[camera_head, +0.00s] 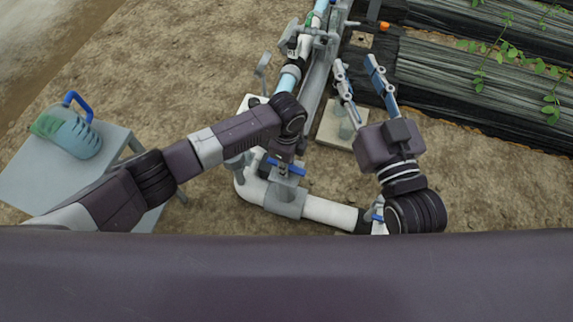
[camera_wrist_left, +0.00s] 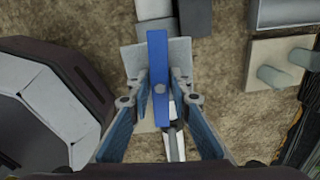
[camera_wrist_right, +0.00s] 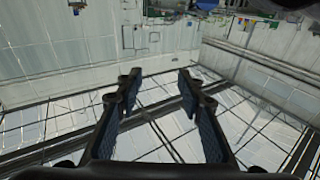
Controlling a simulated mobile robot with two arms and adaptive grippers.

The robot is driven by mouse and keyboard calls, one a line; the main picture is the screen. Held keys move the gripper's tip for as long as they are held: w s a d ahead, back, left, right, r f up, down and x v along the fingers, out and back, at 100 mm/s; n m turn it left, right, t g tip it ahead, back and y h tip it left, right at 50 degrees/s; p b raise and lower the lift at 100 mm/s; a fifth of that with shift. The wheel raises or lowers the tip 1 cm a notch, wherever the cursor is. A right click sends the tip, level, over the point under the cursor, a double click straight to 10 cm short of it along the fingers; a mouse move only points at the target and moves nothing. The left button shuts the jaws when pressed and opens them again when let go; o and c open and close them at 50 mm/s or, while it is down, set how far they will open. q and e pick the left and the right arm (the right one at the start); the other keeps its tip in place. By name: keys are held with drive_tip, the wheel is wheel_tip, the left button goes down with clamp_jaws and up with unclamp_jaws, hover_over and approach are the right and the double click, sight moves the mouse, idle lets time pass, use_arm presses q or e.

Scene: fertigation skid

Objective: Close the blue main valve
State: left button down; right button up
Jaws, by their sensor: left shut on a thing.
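The blue valve handle (camera_head: 290,168) is a flat lever on a grey fitting of the white pipe, below my left wrist in the head view. In the left wrist view the blue handle (camera_wrist_left: 158,60) runs upright through the picture, between the fingertips. My left gripper (camera_wrist_left: 160,92) is shut on the handle, with one finger on each side. In the head view its fingers are largely hidden by my wrist. My right gripper (camera_head: 356,63) is open and empty, raised right of the pipework. In the right wrist view the open right gripper (camera_wrist_right: 156,82) has nothing between its fingers.
A grey table (camera_head: 30,178) at the left holds a blue-green jug (camera_head: 75,132). The white pipe (camera_head: 330,212) bends right toward my right arm, where another small blue part (camera_head: 377,216) shows. Black-covered plant rows (camera_head: 460,85) lie at the upper right. Bare soil surrounds the skid.

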use_arm(q)
drive_tip(key=shift+a+m, duration=0.1)
drive_tip(key=shift+m, duration=0.7)
drive_tip(key=m, duration=0.2)
drive_tip(key=shift+f+m, duration=0.1)
drive_tip(key=shift+m, duration=0.2)
drive_tip(key=m, duration=0.2)
drive_tip(key=shift+m, duration=1.1)
drive_tip(key=m, duration=0.2)
drive_tip(key=shift+m, duration=0.3)
drive_tip(key=m+b, duration=0.1)
drive_tip(key=m, duration=0.5)
drive_tip(key=shift+m, duration=0.6)
drive_tip(key=c, duration=1.7)
unclamp_jaws()
use_arm(e)
drive_tip(key=r+t, duration=0.2)
drive_tip(key=r, duration=0.1)
drive_tip(key=s+r, duration=0.1)
drive_tip(key=r, duration=0.1)
drive_tip(key=shift+a+r+t+y, duration=0.1)
drive_tip(key=shift+a+t+y, duration=0.05)
drive_tip(key=shift+t+y, duration=0.25)
